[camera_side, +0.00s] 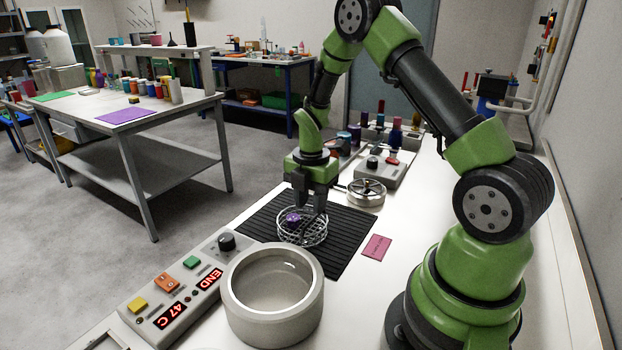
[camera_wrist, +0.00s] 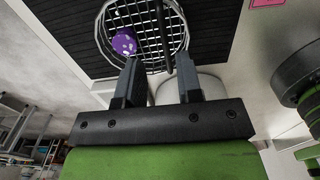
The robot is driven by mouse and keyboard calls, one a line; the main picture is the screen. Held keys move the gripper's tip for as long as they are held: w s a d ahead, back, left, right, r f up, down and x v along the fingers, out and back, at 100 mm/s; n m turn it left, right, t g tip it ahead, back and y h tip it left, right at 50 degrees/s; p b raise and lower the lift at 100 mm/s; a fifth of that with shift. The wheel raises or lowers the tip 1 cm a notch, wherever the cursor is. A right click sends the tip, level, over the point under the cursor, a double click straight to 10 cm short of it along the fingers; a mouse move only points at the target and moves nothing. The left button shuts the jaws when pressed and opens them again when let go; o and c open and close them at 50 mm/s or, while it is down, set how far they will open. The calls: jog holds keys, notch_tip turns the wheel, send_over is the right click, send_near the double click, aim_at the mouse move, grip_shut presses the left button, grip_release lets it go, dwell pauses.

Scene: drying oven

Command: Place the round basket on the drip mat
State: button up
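The round wire basket (camera_side: 303,239) is on the black ribbed drip mat (camera_side: 262,222), toward the middle of it, and looks upright. A purple patterned item (camera_side: 293,220) lies inside it. The basket (camera_wrist: 107,38) and the purple item (camera_wrist: 124,43) also show in the wrist view. My gripper (camera_side: 315,208) points down just above the basket. In the wrist view its two fingers (camera_wrist: 160,67) are apart, with a thin dark upright bar (camera_wrist: 162,30) between them. I see a gap beside the bar. Whether the bar belongs to the basket is unclear.
A round grey chamber (camera_side: 248,305), open on top, stands in front of the mat. A control panel (camera_side: 175,295) reading "47 C" and "END" is at its left. A pink card (camera_side: 377,246) lies right of the mat. A metal round lid-like part (camera_side: 366,191) is behind.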

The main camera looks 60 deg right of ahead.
jog(key=s+a+r+m+t, duration=0.1)
jog(key=a+r+m, duration=0.15)
jog(key=r, duration=0.45)
jog(key=a+r+m+t, duration=0.1)
jog(key=a+r+m, duration=0.15)
jog(key=r, duration=0.45)
jog(key=s+a+r+m+t+y, duration=0.1)
jog(key=s+a+r+m+t, duration=0.1)
jog(key=s+a+r+m, duration=0.3)
jog(key=s+a+r+m+t+y, duration=0.1)
jog(key=s+a+r+m+t, duration=0.2)
jog(key=s+m, duration=0.6)
jog(key=a+r+m, duration=0.1)
jog(key=a+m, duration=0.1)
jog(key=m, duration=0.1)
jog(key=shift+s+a+r, duration=0.3)
jog(key=shift+r, duration=0.05)
